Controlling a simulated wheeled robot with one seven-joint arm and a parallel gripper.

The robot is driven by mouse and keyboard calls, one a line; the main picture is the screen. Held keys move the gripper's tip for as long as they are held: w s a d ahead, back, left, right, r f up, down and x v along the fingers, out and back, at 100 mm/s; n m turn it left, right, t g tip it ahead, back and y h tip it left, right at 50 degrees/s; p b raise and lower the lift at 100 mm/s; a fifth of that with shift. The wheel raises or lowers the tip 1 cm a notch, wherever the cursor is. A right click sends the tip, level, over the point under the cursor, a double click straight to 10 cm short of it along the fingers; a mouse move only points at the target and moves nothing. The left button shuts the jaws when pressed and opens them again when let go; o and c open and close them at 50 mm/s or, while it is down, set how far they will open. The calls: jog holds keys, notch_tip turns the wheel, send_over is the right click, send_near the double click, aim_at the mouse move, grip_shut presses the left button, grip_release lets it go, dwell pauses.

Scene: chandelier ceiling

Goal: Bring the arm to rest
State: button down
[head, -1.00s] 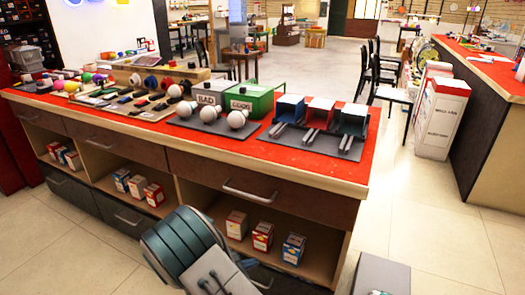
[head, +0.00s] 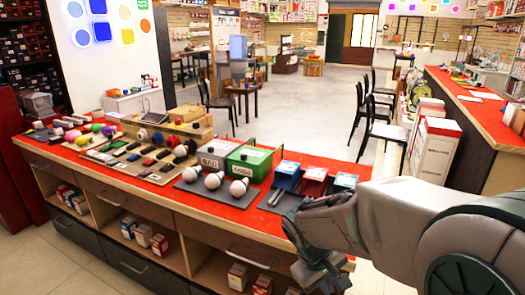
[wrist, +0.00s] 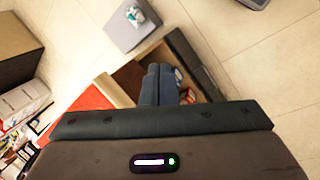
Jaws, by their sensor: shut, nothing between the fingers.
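My arm reaches in from the right in the head view, bent over the near right corner of the red-topped counter (head: 130,172). My gripper (head: 325,278) hangs low at the counter's front right edge, its fingers partly cut off by the view and the arm. In the wrist view my gripper (wrist: 159,68) shows its two dark fingers side by side, pressed together, with nothing held. Beneath them are the counter's shelf and the tiled floor.
Light bulbs (head: 213,181), a green box (head: 248,163) and blue and red bins (head: 288,175) stand on the counter near my arm. Small boxes (head: 237,276) fill the shelves below. Another counter (head: 468,92) and chairs (head: 380,125) stand behind. Floor between is open.

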jog(key=s+r+m+t+y+p, duration=0.1)
jog(key=s+r+m+p, duration=0.2)
jog(key=r, duration=0.4)
jog(key=s+r+m+t+y+p, duration=0.1)
jog(key=s+r+m+y+p, duration=0.1)
jog(key=s+r, duration=0.4)
jog(key=shift+d+r+m+y+p, duration=0.3)
jog(key=shift+d+r+m+p, duration=0.15)
jog(key=shift+p, duration=0.6)
